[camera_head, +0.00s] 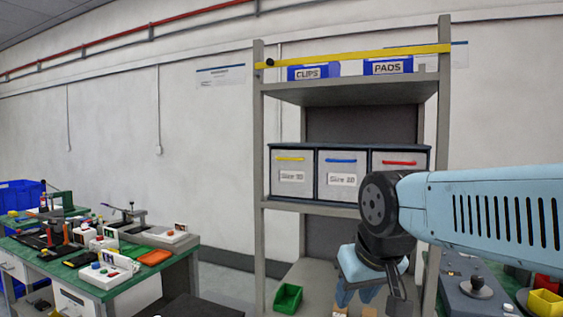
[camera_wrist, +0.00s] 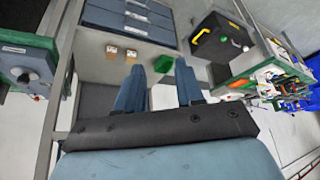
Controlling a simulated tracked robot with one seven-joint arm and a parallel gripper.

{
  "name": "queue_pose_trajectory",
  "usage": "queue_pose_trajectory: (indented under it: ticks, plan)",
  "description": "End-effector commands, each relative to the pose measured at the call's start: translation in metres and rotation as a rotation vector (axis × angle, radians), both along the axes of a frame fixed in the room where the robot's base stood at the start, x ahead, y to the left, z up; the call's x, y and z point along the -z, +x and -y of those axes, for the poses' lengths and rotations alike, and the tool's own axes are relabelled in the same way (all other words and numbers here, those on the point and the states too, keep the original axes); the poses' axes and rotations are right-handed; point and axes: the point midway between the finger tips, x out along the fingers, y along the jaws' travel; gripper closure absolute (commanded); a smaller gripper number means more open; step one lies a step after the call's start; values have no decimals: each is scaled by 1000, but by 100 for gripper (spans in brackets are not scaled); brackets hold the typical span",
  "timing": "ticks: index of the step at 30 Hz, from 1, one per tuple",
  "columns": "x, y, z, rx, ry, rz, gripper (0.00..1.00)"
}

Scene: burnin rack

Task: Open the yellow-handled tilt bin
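The yellow-handled tilt bin (camera_head: 291,177) is the leftmost of three grey-fronted bins on the rack's middle shelf. Its yellow handle (camera_head: 290,159) runs across the upper front, above a white label. Its front looks upright and shut. My gripper (camera_head: 354,298) hangs below and to the right of this bin, lower than the middle shelf, with its fingers apart. In the wrist view my gripper (camera_wrist: 160,67) is open with nothing between its fingers. A row of bins (camera_wrist: 125,22) shows at the top there, but the yellow handle cannot be made out.
The blue-handled bin (camera_head: 341,180) and red-handled bin (camera_head: 399,161) adjoin it; my arm partly covers the red one. A green tray (camera_head: 288,298) and small boxes (camera_wrist: 115,50) sit on the lower shelf. The left rack post (camera_head: 259,180) stands beside the yellow-handled bin. A cluttered bench (camera_head: 100,292) is left.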

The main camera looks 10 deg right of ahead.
Motion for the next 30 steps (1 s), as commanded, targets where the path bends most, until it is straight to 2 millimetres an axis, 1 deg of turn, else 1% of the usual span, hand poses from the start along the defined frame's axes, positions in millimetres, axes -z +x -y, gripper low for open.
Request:
queue_pose_trajectory:
  ticks: [9, 11, 13, 14, 17, 18, 20, 21, 23, 24, 30]
  plan:
    - [-1, 2, 0, -3, -5, 5, 63]
    - [-3, 7, 2, -12, -21, 20, 63]
    - [-8, 21, 8, -37, -58, 56, 63]
    - [-11, 29, 11, -53, -84, 77, 63]
    - [-25, 66, 21, -124, -200, 171, 63]
    - [-33, 84, 26, -162, -259, 216, 63]
    - [-44, 111, 31, -225, -355, 283, 63]
    - [-53, 129, 35, -268, -420, 327, 63]
    - [-65, 155, 39, -335, -518, 390, 63]
    - [-73, 172, 42, -379, -584, 431, 63]
    - [-110, 248, 48, -603, -914, 626, 63]
